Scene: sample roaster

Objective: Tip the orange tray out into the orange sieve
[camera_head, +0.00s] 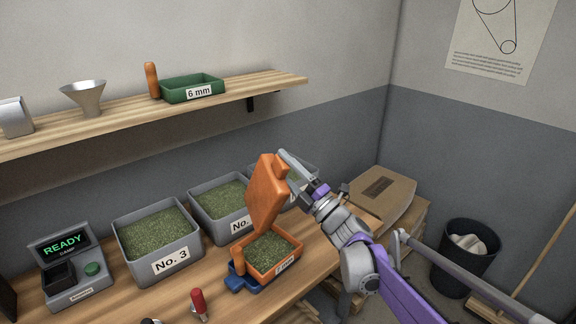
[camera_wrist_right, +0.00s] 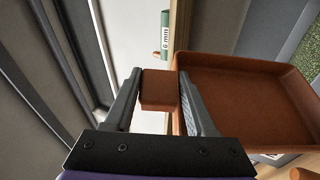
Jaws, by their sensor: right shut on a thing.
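The orange tray (camera_head: 266,195) is held tipped up steeply above the orange sieve. My right gripper (camera_head: 284,168) is shut on the tray's small block handle, which also shows between the fingers in the right wrist view (camera_wrist_right: 156,90). In that view the visible inside of the tray (camera_wrist_right: 245,95) is bare. The orange sieve (camera_head: 296,255) stands on the bench with green beans (camera_head: 270,247) in it, a label on its front and an upright orange handle (camera_head: 238,260) at its left. My left gripper is not in view.
A blue item (camera_head: 236,284) sits under the sieve. Grey bins of green beans, including No. 3 (camera_head: 172,264), stand behind and left. A red-handled tool (camera_head: 198,303) is in front. A shelf (camera_head: 235,97) above holds a green 6 mm sieve (camera_head: 178,96) and a funnel (camera_head: 84,97).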

